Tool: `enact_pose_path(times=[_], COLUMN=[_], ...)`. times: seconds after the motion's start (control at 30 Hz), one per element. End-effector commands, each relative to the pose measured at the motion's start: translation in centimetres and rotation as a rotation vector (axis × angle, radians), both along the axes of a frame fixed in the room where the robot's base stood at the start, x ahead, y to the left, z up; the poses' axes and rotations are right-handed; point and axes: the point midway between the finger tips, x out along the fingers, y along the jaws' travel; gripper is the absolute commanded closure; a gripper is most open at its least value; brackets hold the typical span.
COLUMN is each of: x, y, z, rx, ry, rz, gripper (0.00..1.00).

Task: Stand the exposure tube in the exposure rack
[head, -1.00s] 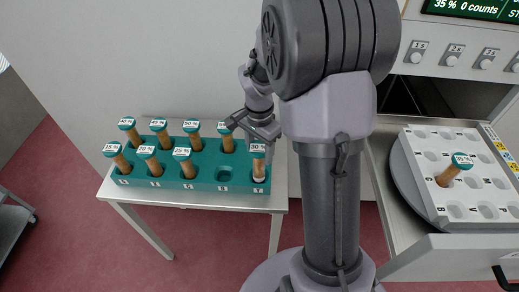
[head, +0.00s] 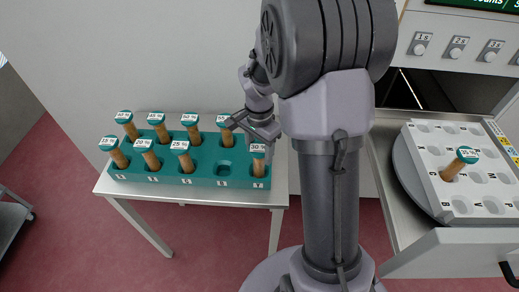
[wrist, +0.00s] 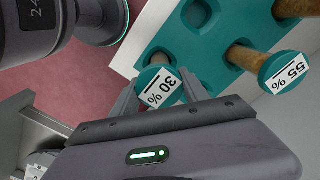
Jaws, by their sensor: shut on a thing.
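My gripper (head: 258,135) is shut on the tube labelled 30 % (wrist: 157,88), which has a teal cap and a brown body. In the head view the tube (head: 258,167) stands upright at the right end of the front row of the teal rack (head: 200,185). Its lower end appears to be in the hole there, but I cannot tell how deep. A tube labelled 35 % (head: 452,171) leans in a middle hole of the white rack (head: 433,182) at the right. The other holes of the white rack are empty.
Several other labelled tubes stand in the teal rack, with one empty front hole (head: 224,168) left of the held tube. The tube labelled 55 % (wrist: 285,72) is close to my gripper. The white rack sits on a round plate in an open drawer (head: 470,255).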

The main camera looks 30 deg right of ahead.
Motion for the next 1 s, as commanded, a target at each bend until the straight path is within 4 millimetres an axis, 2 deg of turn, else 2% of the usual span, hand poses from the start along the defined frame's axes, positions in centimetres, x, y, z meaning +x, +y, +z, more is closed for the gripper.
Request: enact_pose_path(times=[0.07, 0.1, 0.2, 0.23, 0.57, 0.67, 0.9, 1.0], x=[0.0, 0.0, 0.0, 0.0, 0.0, 0.1, 0.1, 0.1], y=[0.0, 0.0, 0.0, 0.0, 0.0, 0.0, 0.0, 0.0], z=[-0.3, -0.4, -0.3, -0.3, 0.3, 2.4, 10.8, 13.6], rx=[0.000, 0.000, 0.000, 0.000, 0.000, -0.001, -0.002, -0.001], ry=[0.000, 0.000, 0.000, 0.000, -0.001, -0.003, -0.005, -0.003], rz=[0.000, 0.000, 0.000, 0.000, 0.000, -0.001, 0.000, 0.000], gripper=[1.00, 0.45, 0.26, 0.22, 0.22, 0.22, 0.22, 0.22])
